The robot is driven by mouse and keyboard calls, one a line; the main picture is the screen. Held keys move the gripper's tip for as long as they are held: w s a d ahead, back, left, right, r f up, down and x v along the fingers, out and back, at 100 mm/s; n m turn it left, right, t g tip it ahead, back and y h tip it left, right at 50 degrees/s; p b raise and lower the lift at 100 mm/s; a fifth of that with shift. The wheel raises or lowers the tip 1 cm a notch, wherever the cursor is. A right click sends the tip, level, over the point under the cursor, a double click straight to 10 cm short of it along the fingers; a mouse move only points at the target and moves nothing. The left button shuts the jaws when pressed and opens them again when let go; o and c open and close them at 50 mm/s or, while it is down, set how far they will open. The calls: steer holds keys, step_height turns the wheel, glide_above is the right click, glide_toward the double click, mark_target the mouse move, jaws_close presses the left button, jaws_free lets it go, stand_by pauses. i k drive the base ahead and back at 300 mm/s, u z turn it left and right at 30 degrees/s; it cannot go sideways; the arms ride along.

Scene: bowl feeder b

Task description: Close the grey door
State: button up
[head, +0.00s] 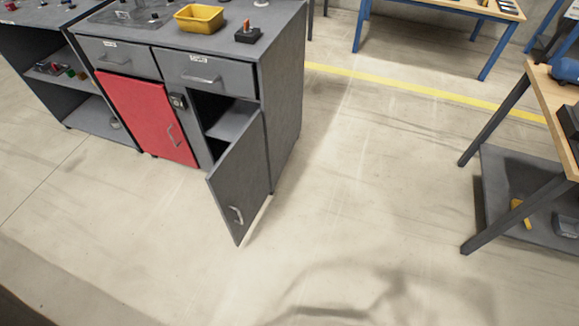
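The grey door (240,182) is on the right side of the grey cabinet (286,110) in the head view. It stands open, swung out toward me, hinged on its right edge. Its metal handle (236,215) is on the lower left of the door's outer face. Behind it, part of the dark compartment with a grey shelf (231,120) shows; the rest is hidden by the door. My gripper is not in the head view; only a shadow shows on the floor at the bottom.
A red door (148,112) beside the opening is shut. Two grey drawers above are shut. A yellow bin (199,18) and a small black device (248,34) stand on the cabinet top. A workbench (552,90) stands at right. The floor (340,200) between is clear.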

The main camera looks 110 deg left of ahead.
mark_target(238, 183)
steer(key=z, duration=0.25)
steer(key=i, duration=0.15)
steer(key=u, duration=2.65)
steer(key=i, duration=0.15)
steer(key=u, duration=1.6)
steer(key=k, duration=0.6)
steer(key=u, duration=0.3)
steer(key=i, duration=1.65)
steer(key=z, duration=0.35)
